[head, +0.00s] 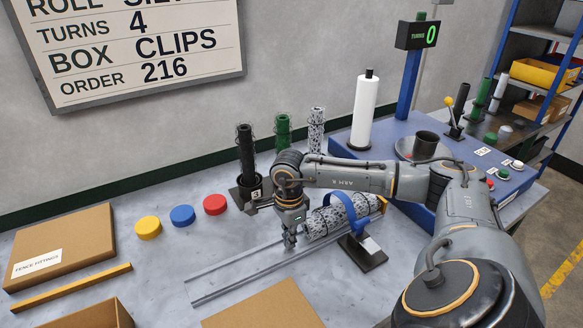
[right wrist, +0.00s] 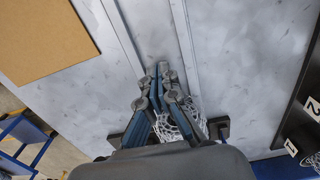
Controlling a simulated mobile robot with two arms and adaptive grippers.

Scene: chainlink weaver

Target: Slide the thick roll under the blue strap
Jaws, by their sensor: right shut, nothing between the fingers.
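The thick roll (head: 316,224), grey with a dark speckle, lies on its side at the right end of two rails. The blue strap (head: 352,207) arches over it, and speckled roll shows on both sides of the strap. My right gripper (head: 291,243) points down just off the roll's left end, shut and empty. In the right wrist view its closed fingertips (right wrist: 161,68) are over the rails, and part of the roll's mesh (right wrist: 188,118) shows behind the fingers. I cannot tell whether the fingers touch the roll. My left gripper is out of view.
Two thin rails (head: 235,274) run left across the table, bare there. Upright rolls, black (head: 246,150), green (head: 283,132) and speckled (head: 316,128), stand behind my arm. Yellow, blue and red discs (head: 215,204) lie left. A cardboard box (head: 62,247) and a brown board (head: 265,308) are nearer.

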